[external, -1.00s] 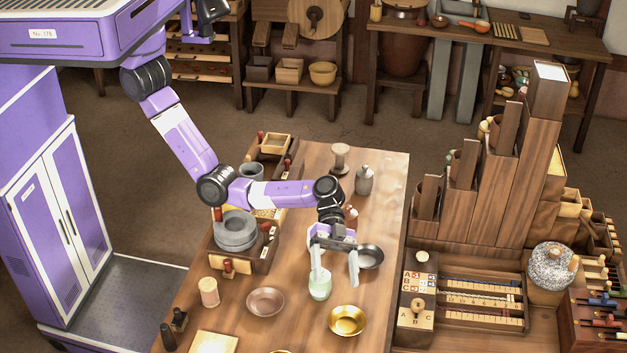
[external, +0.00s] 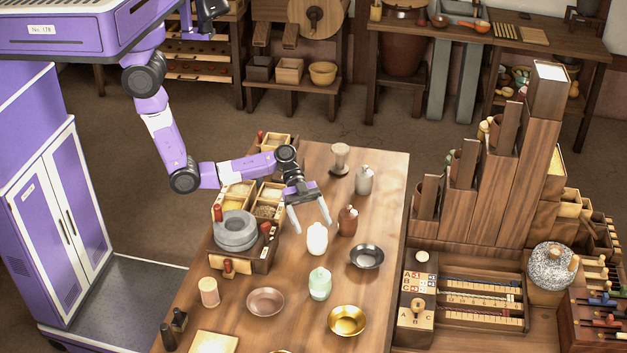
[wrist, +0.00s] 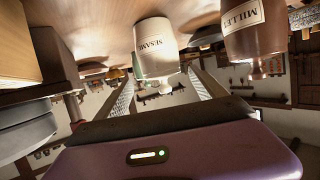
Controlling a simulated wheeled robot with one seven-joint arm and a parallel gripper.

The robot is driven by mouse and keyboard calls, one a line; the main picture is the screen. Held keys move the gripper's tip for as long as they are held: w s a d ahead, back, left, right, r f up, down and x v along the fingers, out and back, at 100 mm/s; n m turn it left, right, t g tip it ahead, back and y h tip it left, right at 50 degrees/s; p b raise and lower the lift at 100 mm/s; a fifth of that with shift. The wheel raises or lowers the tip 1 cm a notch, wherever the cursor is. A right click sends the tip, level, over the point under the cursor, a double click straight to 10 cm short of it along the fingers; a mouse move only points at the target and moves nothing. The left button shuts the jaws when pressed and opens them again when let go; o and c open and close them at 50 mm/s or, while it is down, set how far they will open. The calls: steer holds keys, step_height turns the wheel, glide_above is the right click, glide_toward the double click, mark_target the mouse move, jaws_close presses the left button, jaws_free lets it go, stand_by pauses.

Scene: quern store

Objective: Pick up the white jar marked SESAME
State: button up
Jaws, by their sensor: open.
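The white jar marked SESAME (external: 317,239) stands upright on the wooden table (external: 384,190). In the wrist view the jar (wrist: 155,50) appears upside down, its label readable, ahead of and between my fingers. My gripper (external: 311,228) is open and empty, its fingers pointing down near the white jar's top. In the wrist view my gripper (wrist: 163,88) shows its two fingers spread apart. I cannot tell whether either finger touches the jar.
A brown jar marked MILLET (wrist: 256,32) stands close by; it also shows in the external view (external: 347,222). A pale green jar (external: 320,285), a dark bowl (external: 366,257) and a grey jar (external: 364,180) are near. A stone quern (external: 236,231) stands left.

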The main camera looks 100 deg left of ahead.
mark_target(321, 237)
steer(key=p+x, duration=0.1)
steer(key=x, duration=0.5)
steer(key=shift+w+d+p, duration=0.2)
steer(key=shift+w+p, duration=0.1)
steer(key=shift+w, duration=0.1)
steer(key=shift+c, duration=0.4)
jaws_close()
